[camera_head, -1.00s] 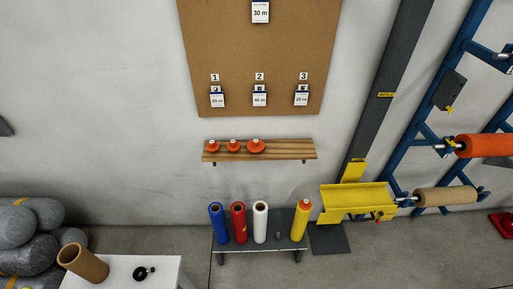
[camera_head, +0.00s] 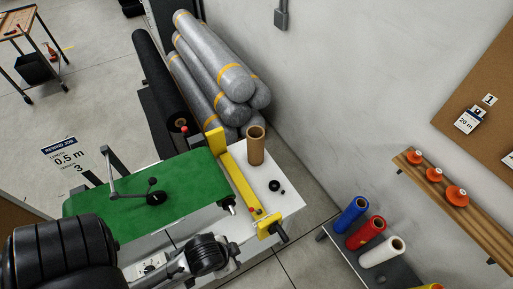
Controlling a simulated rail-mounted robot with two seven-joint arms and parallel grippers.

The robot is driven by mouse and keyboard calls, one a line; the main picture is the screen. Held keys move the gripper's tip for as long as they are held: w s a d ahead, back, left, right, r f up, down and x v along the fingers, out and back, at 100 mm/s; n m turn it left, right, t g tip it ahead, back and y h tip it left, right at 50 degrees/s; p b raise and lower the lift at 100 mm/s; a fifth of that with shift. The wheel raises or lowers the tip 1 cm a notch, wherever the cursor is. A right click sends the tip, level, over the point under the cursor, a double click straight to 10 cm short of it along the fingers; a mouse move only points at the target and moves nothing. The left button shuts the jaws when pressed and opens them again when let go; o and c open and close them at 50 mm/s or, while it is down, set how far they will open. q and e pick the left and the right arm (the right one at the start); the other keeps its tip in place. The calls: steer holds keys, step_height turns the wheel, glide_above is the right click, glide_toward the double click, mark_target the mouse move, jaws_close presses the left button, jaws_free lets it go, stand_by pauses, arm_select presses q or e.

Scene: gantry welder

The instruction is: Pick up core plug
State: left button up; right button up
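Several orange-red plugs with pale tops stand in a row on a wooden wall shelf (camera_head: 470,221) at the right of the head view. They are a far plug (camera_head: 414,158), a middle plug (camera_head: 433,174) and a near, wider plug (camera_head: 457,196). I take these for the core plugs. Neither gripper's fingertips can be made out. Dark and grey jointed parts at the bottom left seem to be my own arm, and nothing is seen held.
A white table (camera_head: 290,199) holds an upright brown tube (camera_head: 256,146) and a small black part (camera_head: 275,186). Beside it are a green bench top (camera_head: 190,180) and yellow bar (camera_head: 240,180). Grey rolls (camera_head: 215,70) are stacked behind.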

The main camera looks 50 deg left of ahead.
steer(key=shift+c, duration=0.4)
steer(key=c, duration=0.6)
